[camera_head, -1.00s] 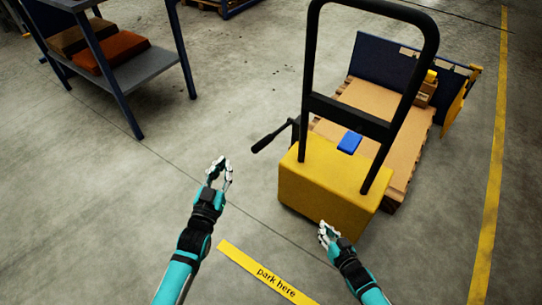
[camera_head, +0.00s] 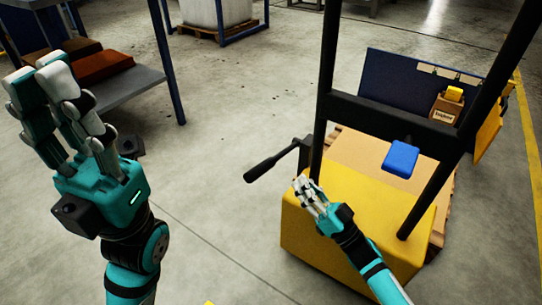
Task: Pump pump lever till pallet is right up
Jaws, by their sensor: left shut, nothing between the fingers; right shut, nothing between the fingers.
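The pump lever (camera_head: 270,165) is a black bar with a thick grip, sticking out to the left from the side of a yellow pallet truck (camera_head: 340,235) with a black frame handle (camera_head: 372,116). The pallet (camera_head: 442,215) lies behind the truck's yellow body with a cardboard sheet on it, partly hidden; its height off the floor is hard to tell. My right gripper (camera_head: 304,186) is shut and empty, in front of the truck body, just right of and below the lever, seemingly apart from it. My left gripper (camera_head: 45,85) is shut and empty, raised large at the left, away from the lever.
A blue item (camera_head: 401,157) shows at the handle frame. A small box (camera_head: 446,108) stands before a dark blue panel (camera_head: 395,75) at the back. A shelf table (camera_head: 125,90) with brown and orange packages stands at upper left. Bare floor lies left of the truck.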

